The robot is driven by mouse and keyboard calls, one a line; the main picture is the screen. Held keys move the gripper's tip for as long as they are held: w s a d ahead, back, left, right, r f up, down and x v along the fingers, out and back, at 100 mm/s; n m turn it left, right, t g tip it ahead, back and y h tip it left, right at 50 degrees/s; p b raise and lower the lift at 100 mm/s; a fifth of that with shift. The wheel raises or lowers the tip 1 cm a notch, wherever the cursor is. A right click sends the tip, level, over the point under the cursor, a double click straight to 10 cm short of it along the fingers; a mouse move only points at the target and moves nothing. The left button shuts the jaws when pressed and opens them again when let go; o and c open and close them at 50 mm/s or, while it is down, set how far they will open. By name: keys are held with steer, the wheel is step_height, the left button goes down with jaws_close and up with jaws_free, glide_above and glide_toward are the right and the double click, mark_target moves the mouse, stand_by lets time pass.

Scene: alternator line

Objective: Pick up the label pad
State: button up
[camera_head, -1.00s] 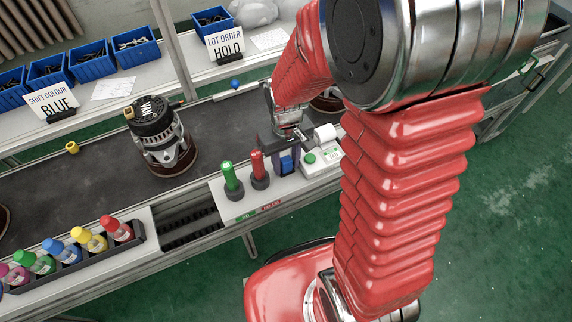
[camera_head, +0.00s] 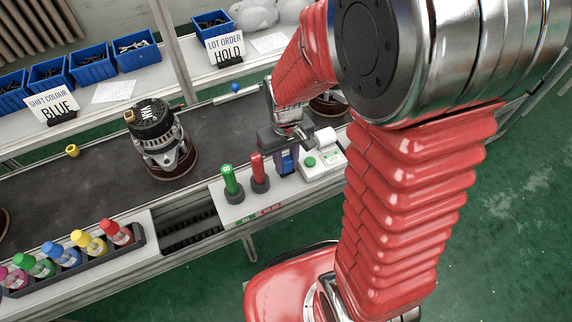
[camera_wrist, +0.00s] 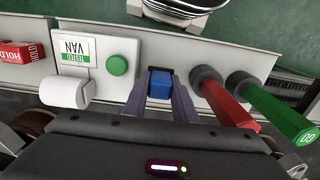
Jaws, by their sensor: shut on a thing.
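A small blue block (camera_wrist: 161,84), which I take for the label pad, sits between the two dark purple fingers of my gripper (camera_wrist: 161,98) in the wrist view. The fingers touch its sides and are shut on it. In the head view my gripper (camera_head: 287,163) points down over the light grey panel at the conveyor's near edge, with the blue block (camera_head: 287,165) between its fingers. The block is at or close to the panel surface; I cannot tell whether it is clear of it.
A red marker (camera_wrist: 222,103) and a green marker (camera_wrist: 279,111) stand in dark holders beside the gripper. A label printer (camera_wrist: 87,58) with a paper roll and green button (camera_wrist: 117,65) is on the other side. An alternator (camera_head: 165,145) stands on the belt.

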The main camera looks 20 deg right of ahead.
mark_target(286, 159)
step_height(286, 159, up, 8)
steer(key=shift+r, duration=0.25)
stand_by(0.5)
steer(key=o, duration=0.6)
steer(key=shift+c, duration=0.2)
steer(key=c, duration=0.3)
steer(key=shift+c, duration=0.2)
steer(key=d, duration=1.3)
steer(key=shift+s+d+f, duration=0.25)
steer(key=shift+s+f, duration=0.15)
steer(key=shift+s, duration=0.05)
